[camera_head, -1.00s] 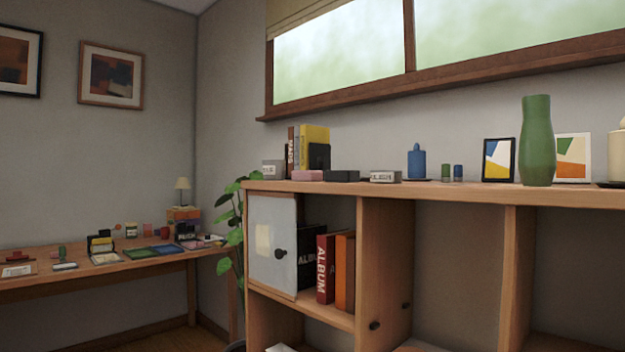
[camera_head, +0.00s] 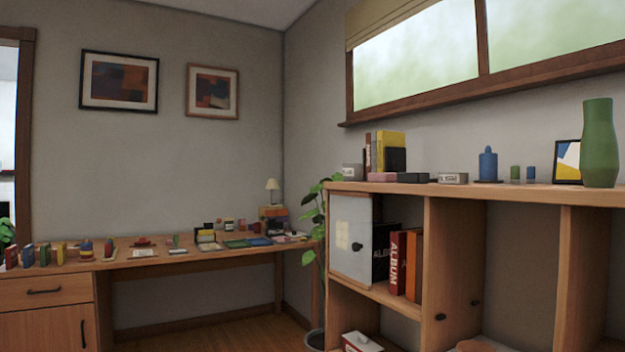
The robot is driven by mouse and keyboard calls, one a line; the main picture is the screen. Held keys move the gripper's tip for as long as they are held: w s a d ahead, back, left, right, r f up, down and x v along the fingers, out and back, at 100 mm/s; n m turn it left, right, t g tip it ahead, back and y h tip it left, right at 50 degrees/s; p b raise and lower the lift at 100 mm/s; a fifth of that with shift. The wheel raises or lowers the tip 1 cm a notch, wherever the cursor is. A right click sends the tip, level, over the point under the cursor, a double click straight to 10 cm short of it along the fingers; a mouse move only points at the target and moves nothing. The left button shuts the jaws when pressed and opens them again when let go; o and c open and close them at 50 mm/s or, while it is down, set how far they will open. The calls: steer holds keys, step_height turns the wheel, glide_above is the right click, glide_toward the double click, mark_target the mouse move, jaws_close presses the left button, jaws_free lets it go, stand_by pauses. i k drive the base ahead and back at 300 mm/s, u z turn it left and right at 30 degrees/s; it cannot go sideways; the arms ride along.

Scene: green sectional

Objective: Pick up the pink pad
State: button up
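My gripper is not in view.
A long desk (camera_head: 180,260) with many small objects runs along the back wall. A plant (camera_head: 312,220) stands in the corner beside the shelf. A green vase (camera_head: 599,145) stands on the shelf's right. Some wooden floor (camera_head: 230,334) shows between desk and shelf.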

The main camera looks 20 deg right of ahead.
mark_target(379, 177)
steer(key=u, duration=0.1)
steer(key=i, duration=2.9)
steer(key=z, duration=3.2)
